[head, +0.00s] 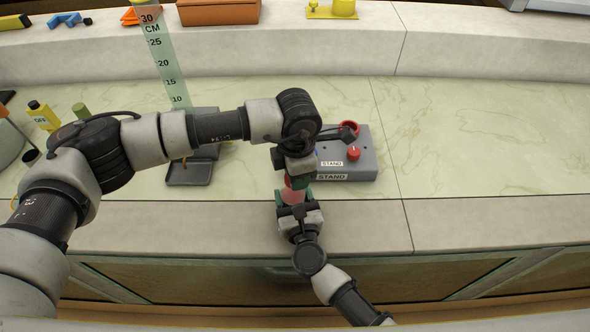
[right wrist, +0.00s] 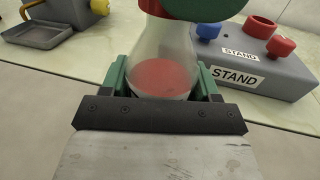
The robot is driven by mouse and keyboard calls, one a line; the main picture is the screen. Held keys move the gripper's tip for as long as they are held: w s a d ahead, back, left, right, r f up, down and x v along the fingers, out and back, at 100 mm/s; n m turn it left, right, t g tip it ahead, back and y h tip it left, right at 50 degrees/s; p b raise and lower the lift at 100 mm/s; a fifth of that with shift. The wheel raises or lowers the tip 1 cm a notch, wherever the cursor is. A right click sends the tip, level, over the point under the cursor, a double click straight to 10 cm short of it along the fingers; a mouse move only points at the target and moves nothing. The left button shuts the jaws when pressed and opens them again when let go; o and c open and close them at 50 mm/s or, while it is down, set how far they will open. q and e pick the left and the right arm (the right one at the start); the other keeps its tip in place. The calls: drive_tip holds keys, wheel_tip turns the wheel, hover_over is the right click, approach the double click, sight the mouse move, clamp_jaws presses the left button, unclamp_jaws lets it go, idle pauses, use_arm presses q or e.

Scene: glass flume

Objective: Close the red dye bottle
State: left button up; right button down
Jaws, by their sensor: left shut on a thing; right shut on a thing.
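The dye bottle (right wrist: 160,78) is a clear cone-shaped bottle with red dye in its bottom, and it stands upright. My right gripper (head: 293,199) is shut around its body from the front; the green fingers show on both sides of it in the right wrist view. My left gripper (head: 296,179) is directly above, at the bottle's neck, shut on a red cap (right wrist: 152,7). The cap is at the mouth, mostly hidden by a green finger. I cannot tell whether it is fully seated.
A grey stand (head: 358,166) labelled STAND is right behind the bottle, with a red ring, a red knob and a blue knob. A dark grey tray (head: 188,174) and an upright ruler (head: 166,62) are to the left. The counter on the right is clear.

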use_arm(q)
drive_tip(key=m, duration=0.4)
drive_tip(key=shift+s+m, duration=0.15)
drive_tip(key=shift+m, duration=0.15)
drive_tip(key=m, duration=0.4)
drive_tip(key=shift+s, duration=0.1)
drive_tip(key=m, duration=0.4)
drive_tip(key=shift+s+a+m, duration=0.1)
drive_tip(key=shift+a+m, duration=0.05)
drive_tip(key=shift+m, duration=0.15)
drive_tip(key=m, duration=0.4)
drive_tip(key=shift+a, duration=0.1)
drive_tip(key=m, duration=0.4)
drive_tip(key=shift+a, duration=0.1)
drive_tip(key=m, duration=0.4)
drive_tip(key=shift+a+m, duration=0.15)
drive_tip(key=shift+m, duration=0.15)
drive_tip(key=m, duration=0.3)
drive_tip(key=shift+a+m, duration=0.1)
drive_tip(key=shift+m, duration=0.3)
drive_tip(key=m, duration=0.4)
